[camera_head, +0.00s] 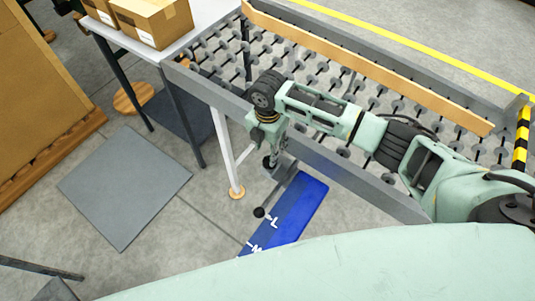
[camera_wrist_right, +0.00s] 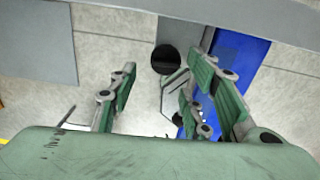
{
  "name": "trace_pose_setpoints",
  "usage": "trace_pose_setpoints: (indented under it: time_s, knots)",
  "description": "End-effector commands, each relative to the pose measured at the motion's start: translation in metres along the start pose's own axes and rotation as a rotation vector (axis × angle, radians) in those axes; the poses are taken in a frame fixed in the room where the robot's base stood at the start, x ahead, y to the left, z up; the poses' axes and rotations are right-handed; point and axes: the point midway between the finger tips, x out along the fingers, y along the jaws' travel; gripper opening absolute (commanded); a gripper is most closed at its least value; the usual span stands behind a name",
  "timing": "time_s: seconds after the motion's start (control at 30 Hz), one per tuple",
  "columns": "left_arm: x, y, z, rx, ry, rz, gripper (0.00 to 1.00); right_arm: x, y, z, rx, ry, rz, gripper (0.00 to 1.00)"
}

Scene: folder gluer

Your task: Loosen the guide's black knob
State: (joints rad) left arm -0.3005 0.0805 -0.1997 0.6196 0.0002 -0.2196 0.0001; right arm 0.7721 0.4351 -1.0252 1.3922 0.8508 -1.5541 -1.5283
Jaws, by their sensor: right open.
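The blue guide plate (camera_head: 292,212) with white letters L and M slants below the roller conveyor's near side, with a grey bracket at its upper end. A round black knob (camera_wrist_right: 165,60) shows in the right wrist view, on a grey part beside the blue plate (camera_wrist_right: 232,57). My right gripper (camera_wrist_right: 164,66) is open, with one finger on each side of the knob in that view; I see no contact. In the head view my right gripper (camera_head: 270,158) points down by the bracket and partly hides it. A black ball on a thin rod (camera_head: 259,212) sticks out at the plate's left. My left gripper is not in view.
The roller conveyor (camera_head: 315,75) with its grey side rail runs behind my right arm. A table (camera_head: 190,35) with cardboard boxes (camera_head: 150,18) stands at upper left. A grey mat (camera_head: 125,188) lies on the floor at left. A white leg (camera_head: 224,150) stands near the gripper.

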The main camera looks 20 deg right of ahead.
Motion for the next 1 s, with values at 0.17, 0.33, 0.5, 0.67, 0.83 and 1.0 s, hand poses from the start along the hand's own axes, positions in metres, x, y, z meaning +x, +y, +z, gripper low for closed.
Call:
trace_pose_setpoints:
  time_s: [0.17, 0.33, 0.5, 0.67, 0.83, 1.0]
  knots:
    - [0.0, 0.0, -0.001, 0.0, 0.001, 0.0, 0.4, -0.037, 0.001, 0.001, -0.001, -0.002, 0.004, 0.45]
    - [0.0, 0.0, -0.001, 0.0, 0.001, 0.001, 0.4, -0.057, 0.001, 0.001, -0.001, -0.001, 0.002, 0.45]
    - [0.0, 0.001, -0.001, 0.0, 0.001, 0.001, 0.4, -0.064, 0.0, 0.001, 0.0, -0.001, 0.001, 0.45]
    - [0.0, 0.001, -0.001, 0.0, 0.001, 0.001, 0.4, -0.064, 0.0, 0.001, 0.0, -0.001, 0.001, 0.45]
    - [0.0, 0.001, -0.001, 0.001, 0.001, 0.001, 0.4, -0.064, 0.0, 0.001, 0.0, 0.0, 0.001, 0.45]
    - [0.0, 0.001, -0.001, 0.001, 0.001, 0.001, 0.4, -0.063, 0.0, 0.0, 0.0, 0.0, 0.001, 0.45]
